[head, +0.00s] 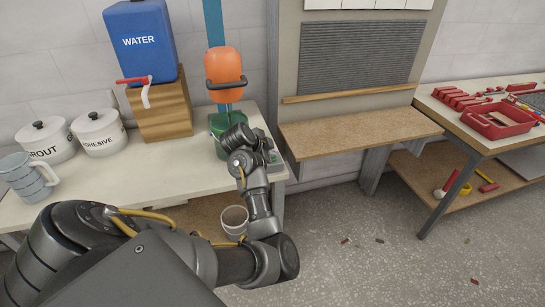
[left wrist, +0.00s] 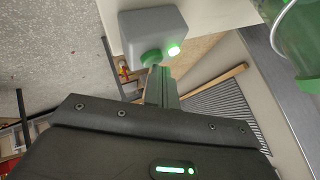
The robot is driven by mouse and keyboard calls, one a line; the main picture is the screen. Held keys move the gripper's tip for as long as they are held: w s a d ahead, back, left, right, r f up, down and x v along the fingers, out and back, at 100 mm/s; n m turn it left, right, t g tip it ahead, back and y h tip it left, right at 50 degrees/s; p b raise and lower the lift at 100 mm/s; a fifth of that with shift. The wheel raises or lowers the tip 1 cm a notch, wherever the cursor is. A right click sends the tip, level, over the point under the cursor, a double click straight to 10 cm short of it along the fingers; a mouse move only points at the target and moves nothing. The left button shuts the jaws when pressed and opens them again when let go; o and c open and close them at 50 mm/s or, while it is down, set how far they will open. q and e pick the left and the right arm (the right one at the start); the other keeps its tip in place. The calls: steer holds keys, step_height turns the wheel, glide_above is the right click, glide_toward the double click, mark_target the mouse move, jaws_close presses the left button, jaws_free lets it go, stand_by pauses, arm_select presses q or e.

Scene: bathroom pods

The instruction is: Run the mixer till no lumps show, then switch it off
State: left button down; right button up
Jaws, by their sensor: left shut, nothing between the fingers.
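The mixer (head: 224,66) has an orange body and a black handle, and stands over a green bucket (head: 217,143) on the bench. The bucket's wall also shows in the left wrist view (left wrist: 297,45). My arm covers part of the bucket, and I cannot see the mix or any lumps. A grey switch box (left wrist: 150,26) has a green button (left wrist: 151,58) and a bright green lamp (left wrist: 173,49). My left gripper (left wrist: 160,70) is shut and empty, its tips at the button; I cannot tell whether they touch. My right gripper is not in view.
A blue water container (head: 140,45) with a red tap sits on a wooden block (head: 160,108). Grout (head: 45,142) and adhesive (head: 99,131) pots and a grey jug (head: 27,178) stand left. A light bucket (head: 234,221) is below the bench. Red tools lie on the right table (head: 445,108).

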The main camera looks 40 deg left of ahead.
arm_select(q)
steer(key=shift+r+p, duration=0.45)
steer(key=shift+r, duration=0.3)
steer(key=shift+r, duration=0.1)
step_height(320, 180, up, 5)
steer(key=p, duration=0.4)
stand_by(0.5)
